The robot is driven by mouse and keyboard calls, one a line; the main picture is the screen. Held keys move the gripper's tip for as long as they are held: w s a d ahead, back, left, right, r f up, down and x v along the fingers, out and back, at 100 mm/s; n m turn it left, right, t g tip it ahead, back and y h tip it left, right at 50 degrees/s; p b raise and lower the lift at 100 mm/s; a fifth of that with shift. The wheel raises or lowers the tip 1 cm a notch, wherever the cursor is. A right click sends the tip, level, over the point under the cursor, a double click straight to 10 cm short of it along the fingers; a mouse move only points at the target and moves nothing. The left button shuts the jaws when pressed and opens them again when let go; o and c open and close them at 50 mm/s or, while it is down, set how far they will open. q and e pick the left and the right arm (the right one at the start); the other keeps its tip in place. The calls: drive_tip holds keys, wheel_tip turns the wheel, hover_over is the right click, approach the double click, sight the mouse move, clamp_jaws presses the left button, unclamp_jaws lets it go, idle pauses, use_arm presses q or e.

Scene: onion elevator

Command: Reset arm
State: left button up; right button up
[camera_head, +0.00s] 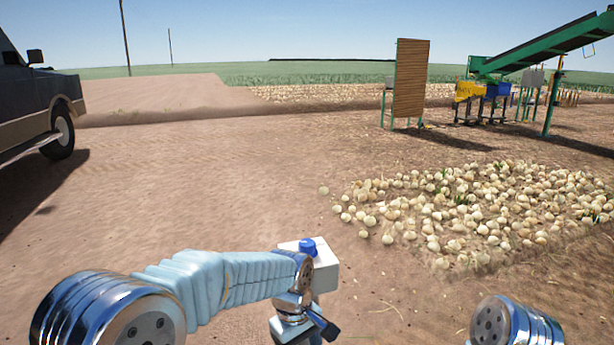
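My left arm reaches in from the lower left. Its wrist end and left gripper (322,326) show at the bottom centre, partly cut off by the lower edge. I cannot tell whether its fingers are open or shut. Of my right arm only a rounded silver and blue joint shows at the lower right. My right gripper is out of view.
A heap of onions (480,215) lies on the dirt at right. Behind it stand a wooden panel (411,78), a green conveyor (545,45), and a yellow bin (469,90) beside a blue bin (498,89). A dark truck (30,100) is at left. The middle ground is clear.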

use_arm(q)
drive_tip(key=s+a+f+m, duration=0.1)
drive_tip(key=a+f, duration=0.1)
drive_tip(key=f, duration=0.6)
drive_tip(key=s+a+f+m, duration=0.1)
drive_tip(key=s+a+f, duration=0.15)
drive_tip(key=f, duration=0.45)
drive_tip(key=s+a+f+m+t+h, duration=0.1)
drive_tip(key=s+a+f+m+h, duration=0.2)
drive_tip(key=s+f, duration=1.1)
drive_tip(key=shift+s+a+f+m, duration=0.15)
drive_tip(key=shift+s+a+m, duration=0.25)
drive_tip(key=shift+a, duration=0.5)
